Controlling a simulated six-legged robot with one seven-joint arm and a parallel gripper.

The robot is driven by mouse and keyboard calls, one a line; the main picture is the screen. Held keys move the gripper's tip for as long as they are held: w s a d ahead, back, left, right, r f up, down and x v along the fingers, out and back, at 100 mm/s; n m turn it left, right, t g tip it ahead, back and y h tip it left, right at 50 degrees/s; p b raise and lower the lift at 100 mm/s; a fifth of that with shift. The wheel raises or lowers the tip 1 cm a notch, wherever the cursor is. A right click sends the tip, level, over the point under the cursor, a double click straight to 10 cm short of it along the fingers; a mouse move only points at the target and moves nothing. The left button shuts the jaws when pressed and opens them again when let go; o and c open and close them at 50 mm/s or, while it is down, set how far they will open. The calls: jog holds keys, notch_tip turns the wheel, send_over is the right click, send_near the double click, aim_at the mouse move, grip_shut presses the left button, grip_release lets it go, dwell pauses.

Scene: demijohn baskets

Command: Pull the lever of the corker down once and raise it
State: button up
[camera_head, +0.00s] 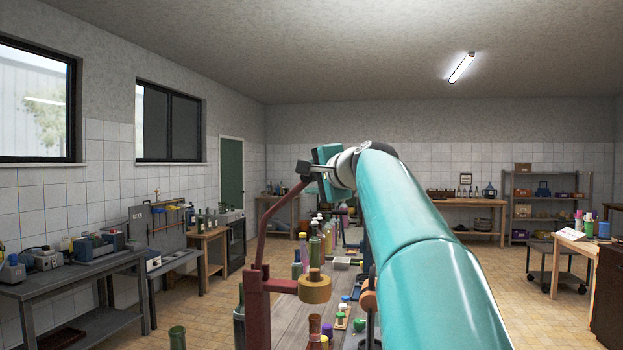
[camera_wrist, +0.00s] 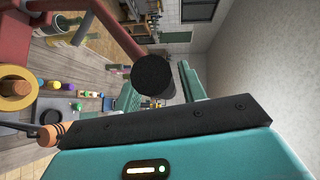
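The corker (camera_head: 258,305) is a dark red frame in the lower middle of the head view, with a round tan-yellow collar (camera_head: 314,289) on its right side. Its lever (camera_head: 268,220) rises from the frame and bends up to a black end (camera_head: 304,169). In the wrist view the red lever (camera_wrist: 117,28) runs down to a round black knob (camera_wrist: 153,75), and the collar (camera_wrist: 14,88) is at the left edge. My gripper (camera_head: 319,168) is at the lever's raised end. The knob overlaps the fingers in view; whether they touch or close on it is unclear.
Bottles (camera_head: 314,247) and small coloured items stand on the long bench (camera_head: 290,322) around the corker. A dark table (camera_head: 75,280) with machines is at the left wall. A shelf rack (camera_head: 545,195) is at the back right. The tiled floor right of my arm is mostly free.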

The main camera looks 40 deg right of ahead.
grip_shut()
jog(key=shift+s, duration=0.1)
